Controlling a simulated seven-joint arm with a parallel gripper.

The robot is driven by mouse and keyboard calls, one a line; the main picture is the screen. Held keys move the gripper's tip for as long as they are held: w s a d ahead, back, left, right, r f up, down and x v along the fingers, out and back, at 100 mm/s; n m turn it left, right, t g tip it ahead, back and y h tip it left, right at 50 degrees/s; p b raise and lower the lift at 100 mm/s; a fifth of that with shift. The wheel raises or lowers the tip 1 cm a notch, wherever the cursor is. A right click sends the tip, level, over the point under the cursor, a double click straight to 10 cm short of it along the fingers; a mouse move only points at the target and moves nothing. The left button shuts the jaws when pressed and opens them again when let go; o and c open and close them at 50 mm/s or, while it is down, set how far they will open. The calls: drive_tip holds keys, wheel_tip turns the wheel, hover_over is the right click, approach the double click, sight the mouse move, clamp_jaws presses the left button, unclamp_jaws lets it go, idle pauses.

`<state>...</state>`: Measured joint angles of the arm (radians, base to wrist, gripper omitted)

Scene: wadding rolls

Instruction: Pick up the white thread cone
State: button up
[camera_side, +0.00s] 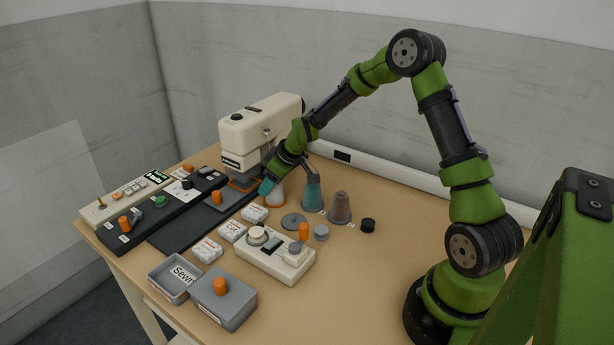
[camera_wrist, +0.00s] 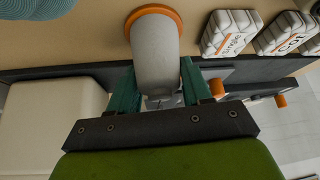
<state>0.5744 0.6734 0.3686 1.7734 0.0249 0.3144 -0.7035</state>
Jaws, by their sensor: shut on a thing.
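The white thread cone (camera_side: 276,198) has an orange ring at its wide base. In the side view it is beside the sewing machine, partly hidden by my gripper (camera_side: 269,186). In the wrist view the cone (camera_wrist: 156,55) lies between the two teal fingers of my gripper (camera_wrist: 158,84), its narrow end toward the palm and its orange-ringed base pointing away. My gripper is shut on the cone near its narrow end. I cannot tell whether the base touches the table.
A cream sewing machine (camera_side: 262,125) stands close behind my gripper. A teal cone (camera_side: 312,193) and a brown cone (camera_side: 340,208) stand to the right. Several white wrapped packs (camera_side: 233,231) and a cream control box (camera_side: 275,258) lie in front.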

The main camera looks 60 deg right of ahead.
drive_tip(key=shift+r, duration=0.1)
drive_tip(key=shift+r, duration=0.5)
wheel_tip(320, 180, up, 2)
drive_tip(key=shift+r, duration=0.25)
drive_tip(key=s+a+r, duration=0.1)
drive_tip(key=s+a, duration=0.2)
drive_tip(key=s, duration=1.2)
drive_tip(key=shift+w+a+r, duration=0.55)
drive_tip(key=shift+w+r, duration=0.5)
drive_tip(key=shift+w, duration=1.7)
drive_tip(key=shift+f, duration=2.3)
drive_tip(key=shift+f, duration=0.15)
